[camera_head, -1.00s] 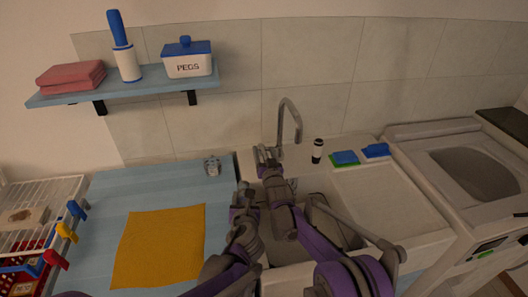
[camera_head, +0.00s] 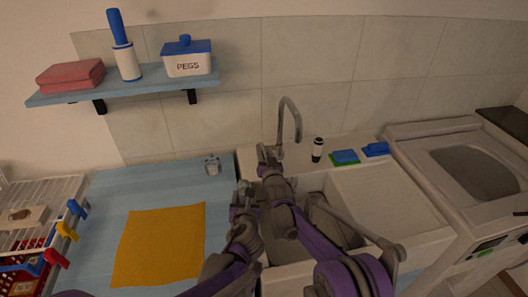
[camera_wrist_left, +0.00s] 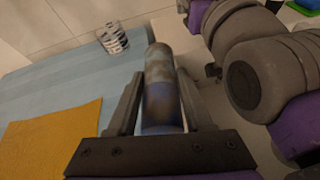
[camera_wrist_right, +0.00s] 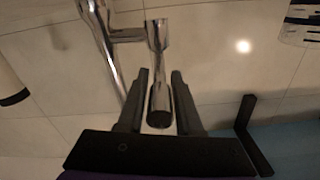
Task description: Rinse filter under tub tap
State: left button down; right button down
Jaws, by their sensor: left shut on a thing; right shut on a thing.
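The filter (camera_wrist_left: 160,85) is a cylinder with a grey-brown, dirty-looking surface and a blue lower part. My left gripper (camera_head: 241,190) is shut on it, with a finger on each side in the left wrist view, near the sink's left edge. The chrome tap (camera_head: 290,120) arches over the back of the tub (camera_head: 312,184). My right gripper (camera_head: 268,154) is shut on the tap's handle (camera_wrist_right: 158,75), beside the tap's pipe (camera_wrist_right: 103,50). My arms cover much of the basin. I cannot make out running water.
The blue counter (camera_head: 110,205) left of the tub carries a yellow cloth (camera_head: 158,245) and a small glass (camera_head: 212,165). A dark-capped bottle (camera_head: 318,150), a green-and-blue sponge (camera_head: 345,157) and a blue item (camera_head: 376,149) stand behind the tub. A shelf (camera_head: 125,91) hangs above.

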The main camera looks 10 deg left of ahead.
pick_arm(q)
jog(key=shift+f, duration=0.1)
dwell(0.8)
jog(key=shift+s+f+b, duration=0.2)
jog(key=shift+f+b, duration=0.25)
jog(key=shift+f, duration=0.15)
pick_arm(e)
jog(key=shift+r+g, duration=0.2)
jog(key=shift+g, duration=0.2)
jog(key=c, duration=0.6)
grip_release()
pick_arm(q)
jog(key=shift+s+f+b, duration=0.2)
jog(key=shift+f+b, duration=0.65)
jog(key=shift+f, duration=0.3)
pick_arm(e)
jog(key=v, duration=1.2)
jog(key=shift+a+r, duration=0.15)
